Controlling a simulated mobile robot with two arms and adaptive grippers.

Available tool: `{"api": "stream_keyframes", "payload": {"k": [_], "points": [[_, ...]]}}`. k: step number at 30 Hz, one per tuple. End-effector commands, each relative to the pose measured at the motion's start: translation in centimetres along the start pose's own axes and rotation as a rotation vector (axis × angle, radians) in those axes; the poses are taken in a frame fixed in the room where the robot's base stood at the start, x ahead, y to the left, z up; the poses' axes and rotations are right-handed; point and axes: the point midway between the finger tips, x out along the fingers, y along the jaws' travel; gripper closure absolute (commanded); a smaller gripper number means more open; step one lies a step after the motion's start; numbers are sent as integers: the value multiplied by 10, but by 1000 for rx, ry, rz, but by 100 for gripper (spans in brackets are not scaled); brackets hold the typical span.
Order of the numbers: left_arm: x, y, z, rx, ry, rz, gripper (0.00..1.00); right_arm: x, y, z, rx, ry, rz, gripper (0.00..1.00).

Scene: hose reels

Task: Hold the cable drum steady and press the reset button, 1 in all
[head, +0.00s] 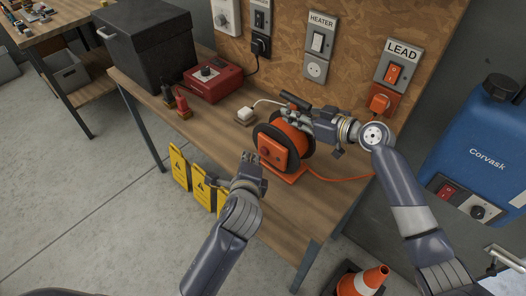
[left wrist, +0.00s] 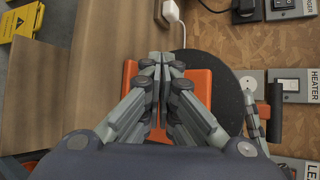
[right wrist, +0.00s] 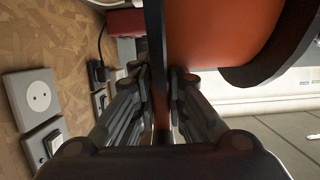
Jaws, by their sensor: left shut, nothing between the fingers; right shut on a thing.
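The cable drum (head: 293,137) stands on the wooden bench, orange with black flanges and an orange front panel (head: 272,152). My right gripper (head: 290,117) is shut on the drum's black flange at its upper part; the flange (right wrist: 155,45) runs between the fingers in the right wrist view. My left gripper (head: 249,163) is shut and empty, just left of the front panel. In the left wrist view its fingertips (left wrist: 161,62) overlap the orange panel (left wrist: 200,85) and hide part of it. The reset button is too small to make out surely; whether the fingertips touch the panel cannot be told.
A red box (head: 213,80), a white plug (head: 245,115) and a black case (head: 148,45) lie behind on the bench (head: 225,140). An orange lead runs right to the LEAD socket (head: 381,98). Yellow signs (head: 180,168) stand below the front edge.

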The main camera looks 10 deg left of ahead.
Motion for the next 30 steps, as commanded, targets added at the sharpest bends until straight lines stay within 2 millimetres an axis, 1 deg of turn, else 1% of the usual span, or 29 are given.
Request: {"api": "stream_keyframes", "payload": {"k": [19,30], "points": [[0,0,0,0,0,0,100,0,0,1,0,-2,0,100],[6,-4,-4,-1,0,1,100,0,0,1,0,-2,0,100]]}}
